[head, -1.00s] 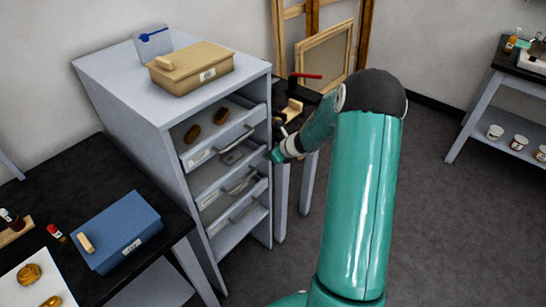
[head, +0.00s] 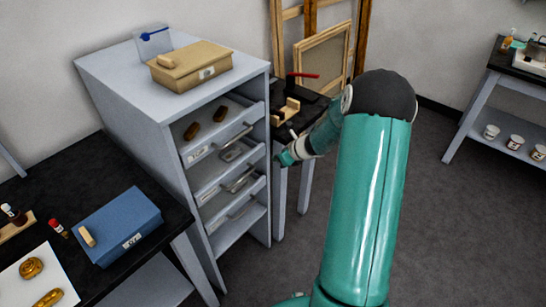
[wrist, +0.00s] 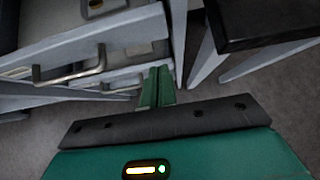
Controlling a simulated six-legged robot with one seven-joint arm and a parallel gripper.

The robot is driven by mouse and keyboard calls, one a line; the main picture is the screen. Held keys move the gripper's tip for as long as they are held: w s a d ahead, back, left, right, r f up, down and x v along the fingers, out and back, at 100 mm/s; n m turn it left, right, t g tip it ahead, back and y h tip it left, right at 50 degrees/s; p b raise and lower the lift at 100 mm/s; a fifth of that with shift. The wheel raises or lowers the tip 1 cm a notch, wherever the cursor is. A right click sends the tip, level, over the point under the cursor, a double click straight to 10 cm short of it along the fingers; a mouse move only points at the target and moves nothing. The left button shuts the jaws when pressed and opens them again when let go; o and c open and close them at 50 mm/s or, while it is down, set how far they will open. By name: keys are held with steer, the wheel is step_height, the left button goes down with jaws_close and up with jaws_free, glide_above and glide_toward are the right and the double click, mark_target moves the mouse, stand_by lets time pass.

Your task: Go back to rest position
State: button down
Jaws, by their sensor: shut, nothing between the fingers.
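My gripper (head: 284,158) is at the front right of the grey drawer cabinet (head: 125,92) in the head view. In the wrist view its two green fingers (wrist: 156,88) are together with nothing between them. They point toward the cabinet's right front post and appear apart from the drawer handles. The top drawer (head: 219,139) is pulled out and holds two brown pieces (head: 206,122). The drawers below it also stand partly out. A metal drawer handle (wrist: 68,72) shows left of the fingers in the wrist view.
A tan box (head: 190,70) sits on the cabinet. A black table (head: 50,182) with a blue box (head: 119,226) stands left. A dark bench (head: 303,104) with wooden frames behind it adjoins the cabinet. Open grey floor (head: 455,215) lies right, before a shelf table (head: 510,115).

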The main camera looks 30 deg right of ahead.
steer(key=v, duration=0.9)
steer(key=s+a+r+n+g, duration=0.2)
steer(key=s+a+r+n, duration=0.2)
steer(key=a+r+n, duration=0.5)
steer(key=s+a+r+n+g, duration=0.1)
steer(key=s+a+r+n, duration=0.45)
steer(key=a, duration=0.55)
steer(key=s+a+r+n+h, duration=0.1)
steer(key=s+a+r+n, duration=0.2)
steer(key=s+n, duration=0.4)
steer(key=s+a+r+n+h, duration=0.2)
steer(key=s+a+r+n, duration=0.1)
steer(key=s+n, duration=0.4)
steer(key=n, duration=0.3)
steer(key=shift+s, duration=0.4)
steer(key=shift+r+n, duration=0.15)
steer(key=shift+n, duration=0.1)
